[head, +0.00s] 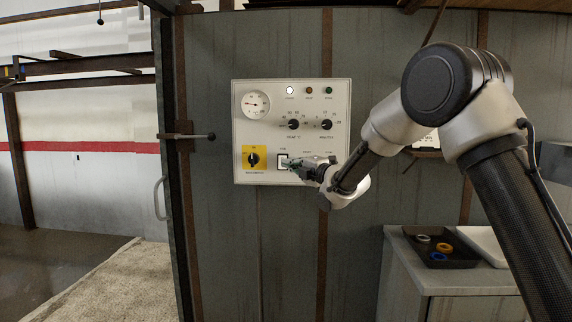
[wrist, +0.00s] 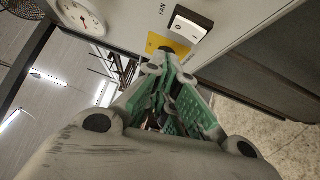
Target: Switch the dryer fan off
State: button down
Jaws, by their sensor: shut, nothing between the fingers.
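The fan switch (head: 283,162) is a pale rocker in a dark frame, low on the control panel (head: 240,112). It also shows in the wrist view (wrist: 188,26), under the word FAN. Which side of the rocker is pressed in I cannot tell. My gripper (head: 296,165) is at the panel just right of the switch, and partly covers that area in the head view. In the wrist view the gripper (wrist: 165,62) has its green-padded fingers together and empty, with the tips just below the switch. Whether they touch it I cannot tell.
A yellow plate with a black rotary knob (head: 254,159) is left of the switch. Two dials (head: 293,124) (head: 326,124), a gauge (head: 256,105) and a lit white lamp (head: 290,90) are above. A black tray (head: 436,247) with rings sits on a cabinet at lower right.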

jog(key=v, duration=0.3)
jog(key=r+v, duration=0.1)
jog(key=v, duration=0.1)
jog(key=shift+s+d, duration=0.25)
jog(key=shift+s, duration=0.05)
jog(key=s+d+f+m+g+h, duration=0.1)
jog(key=d+f+m+g+h, duration=0.1)
jog(key=d+f+m+h, duration=0.45)
jog(key=s+d+f+m+g+h, duration=0.15)
jog(key=f+m, duration=0.25)
jog(key=f, duration=0.5)
jog(key=s+d+f+m+g+h, duration=0.25)
jog(key=s+d+m, duration=0.35)
jog(key=s+d, duration=0.45)
jog(key=s+d+r+m+g, duration=0.1)
jog(key=s+d, duration=0.4)
jog(key=s, duration=0.5)
jog(key=s+d+r+m+g+h, duration=0.1)
jog(key=s+d+r+m, duration=0.3)
jog(key=s, duration=0.7)
jog(key=s+d+r+m+g+h, duration=0.1)
jog(key=s+d+r+m, duration=0.2)
jog(key=s+d+m, duration=0.3)
jog(key=s+d, duration=0.2)
jog(key=s, duration=0.3)
jog(key=shift+s+d+g, duration=0.2)
jog(key=shift+s+g, duration=0.05)
jog(key=shift+g, duration=0.05)
